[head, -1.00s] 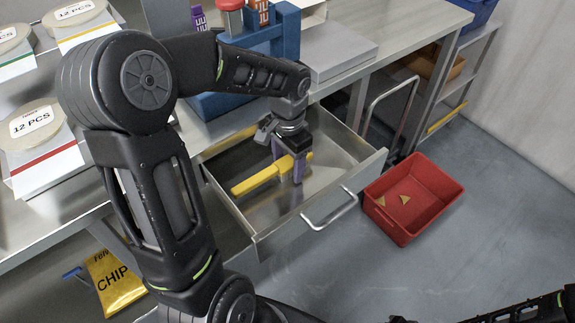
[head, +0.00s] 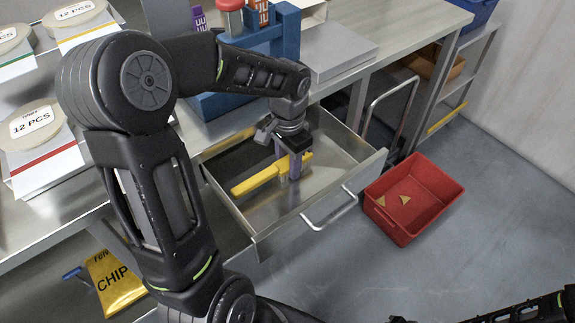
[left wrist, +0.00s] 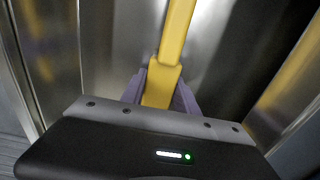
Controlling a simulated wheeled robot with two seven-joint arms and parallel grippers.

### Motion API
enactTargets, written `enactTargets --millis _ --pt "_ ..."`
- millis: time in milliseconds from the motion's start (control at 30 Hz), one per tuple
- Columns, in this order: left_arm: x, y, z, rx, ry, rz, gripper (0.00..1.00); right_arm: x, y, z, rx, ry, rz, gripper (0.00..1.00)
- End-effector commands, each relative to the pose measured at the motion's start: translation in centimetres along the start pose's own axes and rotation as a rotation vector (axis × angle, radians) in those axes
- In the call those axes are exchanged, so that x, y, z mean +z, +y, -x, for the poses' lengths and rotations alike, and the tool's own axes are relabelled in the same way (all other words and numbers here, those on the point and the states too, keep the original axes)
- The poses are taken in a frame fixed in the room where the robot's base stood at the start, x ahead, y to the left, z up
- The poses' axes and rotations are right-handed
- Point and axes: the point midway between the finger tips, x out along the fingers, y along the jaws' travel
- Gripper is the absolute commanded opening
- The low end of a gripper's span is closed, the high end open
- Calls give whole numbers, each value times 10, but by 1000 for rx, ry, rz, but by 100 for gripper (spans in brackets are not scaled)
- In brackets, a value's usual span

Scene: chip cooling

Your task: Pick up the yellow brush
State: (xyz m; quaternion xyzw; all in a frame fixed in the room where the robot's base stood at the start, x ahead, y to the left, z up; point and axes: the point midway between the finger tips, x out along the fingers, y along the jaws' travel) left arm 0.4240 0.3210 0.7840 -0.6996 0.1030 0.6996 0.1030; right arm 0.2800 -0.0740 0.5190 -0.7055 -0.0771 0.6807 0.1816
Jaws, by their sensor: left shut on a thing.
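The yellow brush (head: 256,181) lies slanted inside the open metal drawer (head: 262,228). My left gripper (head: 288,172) reaches down into the drawer with its purple fingers shut around the brush near its right end. In the left wrist view the brush (left wrist: 172,50) runs up from between the two purple fingers (left wrist: 163,95). I cannot tell whether the brush touches the drawer floor. My right gripper is not clearly seen; only a dark part of my right arm shows at the lower right.
A red bin (head: 426,190) with a few chips stands on the floor right of the drawer. The drawer's handle (head: 330,211) juts out in front. A yellow chip bag (head: 116,281) is at lower left. A steel counter with a blue stand (head: 283,40) is above the drawer.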

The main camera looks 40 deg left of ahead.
Motion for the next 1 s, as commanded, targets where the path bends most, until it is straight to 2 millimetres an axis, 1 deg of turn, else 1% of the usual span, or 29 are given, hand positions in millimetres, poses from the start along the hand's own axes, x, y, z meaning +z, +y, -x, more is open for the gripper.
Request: enactTargets --millis 33,233,567,667,767,867,1000 --pt "0 0 0 0 0 0 16 0 0 0 0 0 0 36" --pt "0 0 0 0 0 0 0 0 0 0 0 0 0 36" --pt "0 0 0 0 1 0 0 0 0 0 0 0 0 36" --pt "0 0 4 -1 1 0 0 0 0 0 0 0 0 36" --pt "-1 0 14 -2 3 0 0 0 0 1 0 0 0 36" --pt "-1 0 30 -2 5 0 0 0 -1 3 0 0 0 36" --pt "-1 0 57 -3 6 0 0 0 -2 5 0 0 0 36"
